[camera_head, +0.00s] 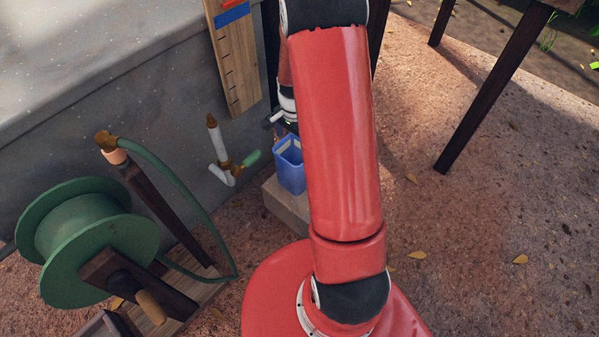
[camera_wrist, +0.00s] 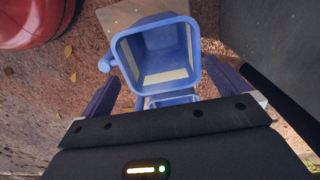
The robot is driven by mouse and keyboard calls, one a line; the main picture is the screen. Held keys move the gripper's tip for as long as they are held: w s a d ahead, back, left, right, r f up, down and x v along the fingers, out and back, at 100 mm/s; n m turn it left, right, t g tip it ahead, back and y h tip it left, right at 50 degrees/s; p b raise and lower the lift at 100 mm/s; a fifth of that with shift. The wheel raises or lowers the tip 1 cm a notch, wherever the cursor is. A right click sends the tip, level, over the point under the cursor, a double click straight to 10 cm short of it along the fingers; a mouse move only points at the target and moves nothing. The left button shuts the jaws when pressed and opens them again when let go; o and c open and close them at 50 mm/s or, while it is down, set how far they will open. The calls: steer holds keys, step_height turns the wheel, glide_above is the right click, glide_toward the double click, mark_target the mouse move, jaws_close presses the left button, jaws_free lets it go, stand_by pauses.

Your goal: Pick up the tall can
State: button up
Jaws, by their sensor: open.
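The tall can is a blue, square-mouthed can (camera_head: 289,166) standing upright on a pale block, just left of my red arm in the head view. In the wrist view I look down into the open mouth of the can (camera_wrist: 160,48). A small blue knob or spout sticks out at its left, and a smaller blue opening shows at its near side. My gripper (camera_wrist: 160,74) is open, with one dark finger at each side of the can's near part. I cannot tell whether the fingers touch it. In the head view my arm hides most of my gripper.
The pale block (camera_head: 285,207) stands beside the grey stone wall (camera_head: 120,130). A white pipe with a tap (camera_head: 221,158) is left of the can. A green hose reel (camera_head: 85,240) stands front left. Dark wooden legs (camera_head: 492,90) stand at the right, with open ground around them.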

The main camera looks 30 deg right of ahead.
mark_target(302, 172)
steer(key=shift+a+f, duration=0.15)
steer(key=shift+f, duration=2.3)
steer(key=shift+f+b, duration=0.2)
steer(key=shift+b, duration=0.1)
steer(key=c, duration=1)
